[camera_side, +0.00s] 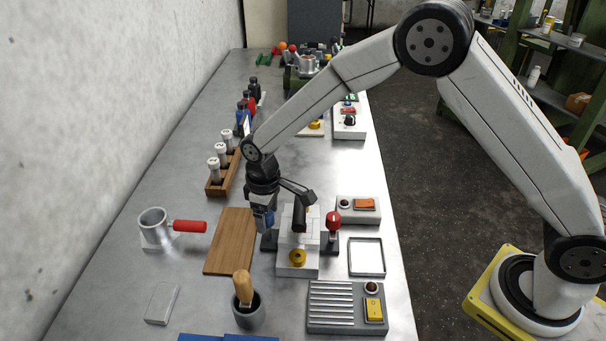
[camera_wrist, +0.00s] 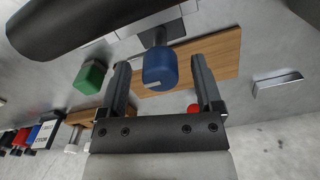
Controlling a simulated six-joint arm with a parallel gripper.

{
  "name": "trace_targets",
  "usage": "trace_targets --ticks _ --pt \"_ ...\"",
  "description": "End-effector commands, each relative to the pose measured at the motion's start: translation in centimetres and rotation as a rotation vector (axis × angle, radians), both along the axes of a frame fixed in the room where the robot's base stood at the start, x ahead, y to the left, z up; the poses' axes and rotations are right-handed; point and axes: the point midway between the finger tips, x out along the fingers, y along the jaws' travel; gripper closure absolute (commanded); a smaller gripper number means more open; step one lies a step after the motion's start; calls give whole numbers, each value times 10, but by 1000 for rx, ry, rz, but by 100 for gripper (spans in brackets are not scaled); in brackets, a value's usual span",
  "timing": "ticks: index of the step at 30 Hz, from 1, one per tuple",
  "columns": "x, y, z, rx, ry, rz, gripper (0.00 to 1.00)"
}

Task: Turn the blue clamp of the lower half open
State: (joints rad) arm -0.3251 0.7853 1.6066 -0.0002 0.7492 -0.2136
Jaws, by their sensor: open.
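The blue clamp (camera_wrist: 160,70) is a rounded blue knob on a short dark stem in the wrist view. It also shows in the side view (camera_side: 264,219), just left of the pale fixture block (camera_side: 297,262). My gripper (camera_wrist: 160,66) is open, with one finger on each side of the blue knob and gaps visible between them. In the side view my gripper (camera_side: 263,205) points down at the left side of the fixture and partly hides the clamp.
A wooden board (camera_side: 230,242) lies left of the fixture. A red ball knob (camera_side: 333,218) stands close on its right. A green block (camera_wrist: 90,76) is near the left finger. A metal cup with a red handle (camera_side: 190,226) stands further left.

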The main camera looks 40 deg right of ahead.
Motion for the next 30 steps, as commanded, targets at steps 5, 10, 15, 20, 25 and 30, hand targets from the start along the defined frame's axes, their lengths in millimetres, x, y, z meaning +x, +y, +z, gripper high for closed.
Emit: trace_targets --ticks 5,10,15,20,25,30 --pt "0 0 16 0 -2 0 16" --pt "1 0 39 1 -4 0 16" --pt "1 0 60 1 -3 1 16" --pt "0 0 71 0 -2 1 16" --pt "0 0 75 0 -1 1 16" --pt "0 0 74 1 -1 1 16"
